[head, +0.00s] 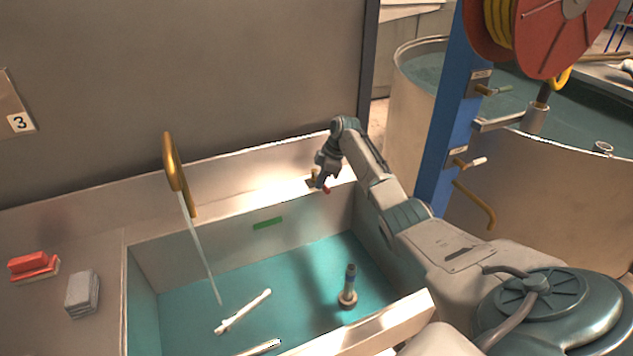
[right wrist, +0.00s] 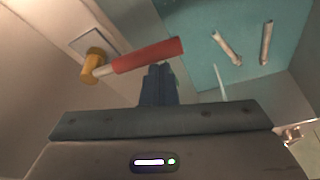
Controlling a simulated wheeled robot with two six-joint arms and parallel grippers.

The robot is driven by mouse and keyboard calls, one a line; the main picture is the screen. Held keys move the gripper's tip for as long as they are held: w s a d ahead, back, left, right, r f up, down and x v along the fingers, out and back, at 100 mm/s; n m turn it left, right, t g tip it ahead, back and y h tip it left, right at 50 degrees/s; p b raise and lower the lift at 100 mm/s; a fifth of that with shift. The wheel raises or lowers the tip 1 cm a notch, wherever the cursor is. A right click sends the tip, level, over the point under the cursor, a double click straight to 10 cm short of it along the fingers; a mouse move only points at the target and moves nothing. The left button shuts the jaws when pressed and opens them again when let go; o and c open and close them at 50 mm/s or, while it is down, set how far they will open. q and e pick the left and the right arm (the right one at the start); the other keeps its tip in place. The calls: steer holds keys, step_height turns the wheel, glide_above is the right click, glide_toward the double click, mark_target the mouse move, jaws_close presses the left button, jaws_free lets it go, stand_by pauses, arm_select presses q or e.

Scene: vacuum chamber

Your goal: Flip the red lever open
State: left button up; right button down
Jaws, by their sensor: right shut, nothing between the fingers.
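The red lever (right wrist: 147,55) shows in the right wrist view, a red handle on a brass-coloured pivot (right wrist: 93,66) at a pale wall plate. It lies nearly level in that picture, tilted up slightly to the right. In the head view only a small red part of the lever (head: 327,190) shows at the basin's back wall, below my right gripper (head: 322,181). The right gripper's fingers (right wrist: 159,72) are shut and empty, with their tips right by the red handle. I cannot tell whether they touch it. My left gripper is in neither view.
A basin (head: 140,262) with a teal floor holds pale sticks (head: 243,312) and an upright post (head: 348,290). A golden spout (head: 174,168) trails a thin pale stream into it. Red blocks (head: 33,265) and a grey block (head: 82,293) lie left. A blue column (head: 445,140) stands right.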

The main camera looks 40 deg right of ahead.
steer(key=shift+s+d, duration=0.1)
steer(key=shift+d, duration=0.15)
stand_by(0.4)
